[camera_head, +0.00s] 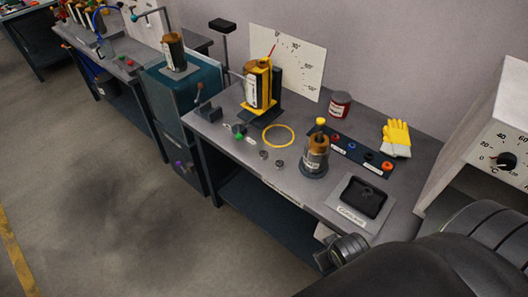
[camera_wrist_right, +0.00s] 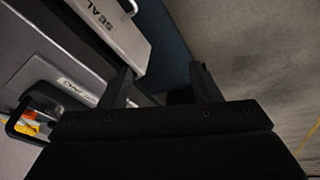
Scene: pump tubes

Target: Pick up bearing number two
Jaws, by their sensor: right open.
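Small round grey parts lie near the front edge of the workbench in the head view. One grey ring (camera_head: 264,154) and another grey ring (camera_head: 279,163) lie side by side; a part with green (camera_head: 239,136) lies further left. They look like bearings, but I cannot read any number on them. My right gripper (camera_wrist_right: 161,72) is open and empty in the right wrist view, below the bench's front edge, away from these parts. In the head view my dark right arm fills the lower right and its fingers are hidden. My left gripper is not in view.
The bench (camera_head: 225,165) also holds a yellow ring (camera_head: 278,135), a brown-topped cylinder (camera_head: 316,157), a dark tray (camera_head: 363,198), a strip of coloured rings (camera_head: 352,150) and yellow gloves (camera_head: 397,137). In the wrist view a box labelled SEAL (camera_wrist_right: 128,42) sits close to the fingers.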

